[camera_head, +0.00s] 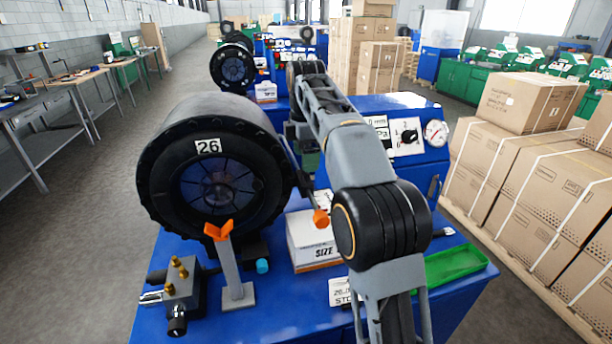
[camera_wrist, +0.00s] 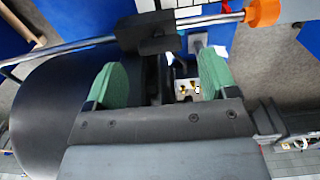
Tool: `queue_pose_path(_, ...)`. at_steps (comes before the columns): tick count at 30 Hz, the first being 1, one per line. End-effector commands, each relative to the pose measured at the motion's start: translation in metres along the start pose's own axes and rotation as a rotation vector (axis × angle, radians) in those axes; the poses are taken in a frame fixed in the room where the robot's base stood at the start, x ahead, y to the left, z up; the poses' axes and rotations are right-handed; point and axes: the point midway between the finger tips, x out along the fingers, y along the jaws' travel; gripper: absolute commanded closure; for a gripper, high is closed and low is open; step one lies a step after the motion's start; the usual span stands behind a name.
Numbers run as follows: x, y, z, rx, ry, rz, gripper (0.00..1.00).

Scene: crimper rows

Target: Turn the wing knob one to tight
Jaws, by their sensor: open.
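My gripper (camera_wrist: 154,75) is open, with two green finger pads apart and nothing held between them. Just beyond the pads, a black block (camera_wrist: 145,32) sits on a steel rod with an orange end (camera_wrist: 262,12). A dark bar-like part on this block lies ahead of the gap; I cannot tell whether it is the wing knob. In the head view, the black crimper drum marked 26 (camera_head: 208,147) stands left of my arm, and the orange rod end (camera_head: 321,218) shows beside my arm. My arm hides most of the gripper there.
The blue bench (camera_head: 205,332) holds a grey post with an orange V top (camera_head: 219,232), a valve block with brass fittings (camera_head: 180,285), a white SIZE box (camera_head: 310,240) and a green tray (camera_head: 455,264). A gauge (camera_head: 435,133) is behind; stacked cartons (camera_head: 530,180) stand right.

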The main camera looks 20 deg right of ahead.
Motion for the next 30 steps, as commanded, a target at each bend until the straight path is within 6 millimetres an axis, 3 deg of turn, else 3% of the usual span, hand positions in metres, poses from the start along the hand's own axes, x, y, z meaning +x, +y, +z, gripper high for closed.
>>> queue_pose_path(3, 0.018, -0.001, 0.000, 0.000, 0.000, -0.002, 0.21)
queue_pose_path(9, 0.033, 0.000, 0.000, 0.000, 0.000, 0.000, 0.21)
queue_pose_path(21, 0.037, 0.000, 0.000, 0.000, 0.000, 0.000, 0.21)
queue_pose_path(30, 0.037, 0.000, 0.000, 0.000, 0.000, 0.000, 0.49)
